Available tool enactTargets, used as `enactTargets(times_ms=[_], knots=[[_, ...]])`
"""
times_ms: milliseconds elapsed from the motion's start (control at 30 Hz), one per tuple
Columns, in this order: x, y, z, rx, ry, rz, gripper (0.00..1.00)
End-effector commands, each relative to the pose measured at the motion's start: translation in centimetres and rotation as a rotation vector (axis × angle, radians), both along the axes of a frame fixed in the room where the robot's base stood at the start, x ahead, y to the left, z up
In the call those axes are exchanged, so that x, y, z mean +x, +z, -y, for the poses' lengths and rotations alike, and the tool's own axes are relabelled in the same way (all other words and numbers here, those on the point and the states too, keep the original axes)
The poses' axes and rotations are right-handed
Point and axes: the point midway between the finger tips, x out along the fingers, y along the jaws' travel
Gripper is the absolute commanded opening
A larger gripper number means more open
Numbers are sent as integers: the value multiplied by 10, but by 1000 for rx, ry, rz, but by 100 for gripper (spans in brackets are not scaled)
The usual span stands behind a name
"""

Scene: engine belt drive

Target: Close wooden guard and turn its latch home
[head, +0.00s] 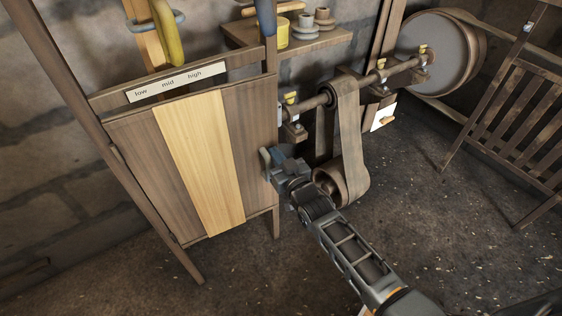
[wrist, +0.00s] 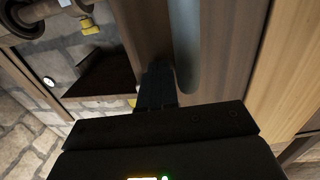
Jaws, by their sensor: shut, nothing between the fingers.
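The wooden guard (head: 196,160) is a board panel with a pale middle plank, set in a dark frame at the left under a low-mid-high label. It looks roughly flush with the frame; I cannot tell if it is fully closed. A grey-blue bar at its right edge, which looks like the latch (head: 265,163), stands close to my gripper (head: 274,160). In the wrist view the bar (wrist: 185,45) runs upright, and my gripper (wrist: 157,82) is shut and empty at its lower left, close to the wood. Contact cannot be told.
The belt (head: 347,135) and its lower pulley (head: 335,185) are just right of my gripper. The shaft (head: 375,78) runs above to a big drum (head: 425,55). A slatted wooden frame (head: 520,115) stands at the far right. Floor between is clear.

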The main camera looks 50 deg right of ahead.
Motion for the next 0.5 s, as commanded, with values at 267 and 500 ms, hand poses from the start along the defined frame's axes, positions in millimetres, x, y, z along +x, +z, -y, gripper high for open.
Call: enactTargets(times_ms=[267,500], knots=[[1,0,1,0,0,-1,0],[19,-3,8,-2,1,2,0]])
